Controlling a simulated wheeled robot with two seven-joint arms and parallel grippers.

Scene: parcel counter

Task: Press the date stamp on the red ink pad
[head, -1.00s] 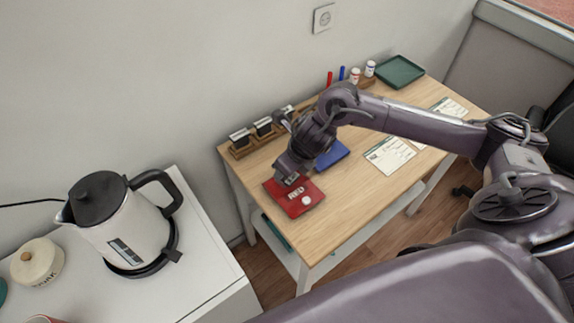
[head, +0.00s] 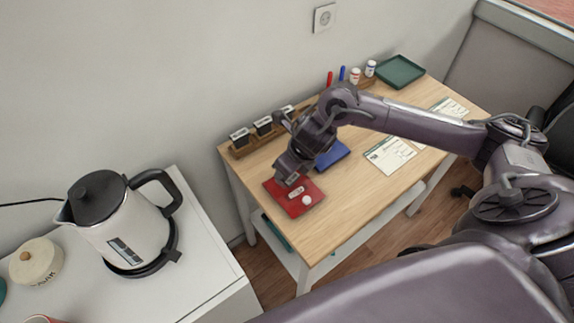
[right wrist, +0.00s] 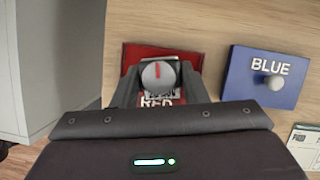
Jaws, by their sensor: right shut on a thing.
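My right gripper (right wrist: 158,92) is shut on the date stamp (right wrist: 158,74), which shows a round grey top with a red mark between the fingers. In the head view my right gripper (head: 290,176) is over the back part of the red ink pad (head: 312,189). The pad also shows in the right wrist view (right wrist: 134,54), behind and below the stamp, with the word RED partly visible. Its white knob (head: 306,200) is at the front. The stamp's lower end is hidden, so I cannot tell whether it touches the pad. My left gripper is not in view.
A blue ink pad (right wrist: 265,78) lies to the right of the red one. A wooden rack (head: 250,145) with several stamps stands along the wall. Forms (head: 390,155) and a green tray (head: 399,72) lie farther right. The table's front is clear.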

